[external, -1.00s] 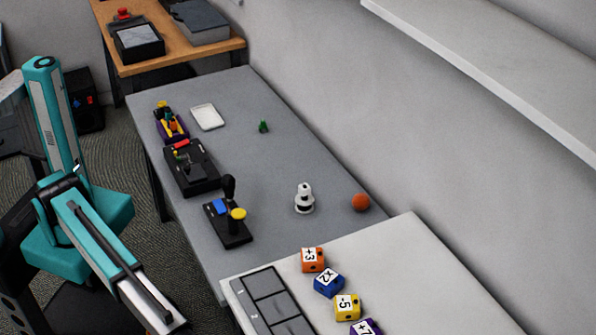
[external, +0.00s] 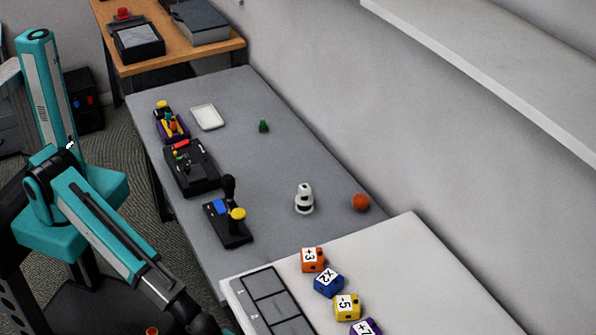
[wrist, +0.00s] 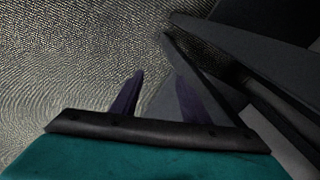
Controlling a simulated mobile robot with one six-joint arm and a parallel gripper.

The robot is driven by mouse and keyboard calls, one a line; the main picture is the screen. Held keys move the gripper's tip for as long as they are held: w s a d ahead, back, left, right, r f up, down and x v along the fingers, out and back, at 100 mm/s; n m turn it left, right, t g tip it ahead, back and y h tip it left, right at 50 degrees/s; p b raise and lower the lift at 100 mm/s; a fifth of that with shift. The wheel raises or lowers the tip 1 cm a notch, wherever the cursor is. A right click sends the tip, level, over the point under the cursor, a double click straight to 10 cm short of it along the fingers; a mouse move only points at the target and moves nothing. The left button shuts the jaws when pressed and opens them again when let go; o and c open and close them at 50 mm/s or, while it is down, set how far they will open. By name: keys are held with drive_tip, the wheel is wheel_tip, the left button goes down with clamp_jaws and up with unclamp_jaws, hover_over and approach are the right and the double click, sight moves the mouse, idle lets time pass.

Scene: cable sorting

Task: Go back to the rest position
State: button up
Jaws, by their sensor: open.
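My gripper (wrist: 158,95) shows in the wrist view as two dark purple fingers standing apart, with nothing visible between them. Behind the fingers are patterned carpet and a dark grey surface. In the external view my teal and black arm (external: 105,232) stands at the left, with its forearm slanting down toward the bottom edge. My gripper cannot be made out there. The arm is to the left of both the grey table (external: 300,150) and the white table (external: 420,270).
On the white table are a compartment tray (external: 272,286) and several numbered cubes (external: 328,282). The grey table holds a joystick box (external: 228,222), a black device (external: 193,168), a white figure (external: 304,199) and an orange ball (external: 361,202). Carpet (external: 140,178) is open beside my arm.

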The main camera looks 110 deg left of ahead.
drive_tip(key=s+a+n+g+p, duration=0.2)
drive_tip(key=s+a+g, duration=0.2)
drive_tip(key=s, duration=1.1)
drive_tip(key=s+a+n+g+h+p, duration=0.1)
drive_tip(key=s+a+n+g+p, duration=0.2)
drive_tip(key=s, duration=1.3)
drive_tip(key=a, duration=0.3)
drive_tip(key=shift+a+f+g, duration=0.35)
drive_tip(key=shift+f+g, duration=0.05)
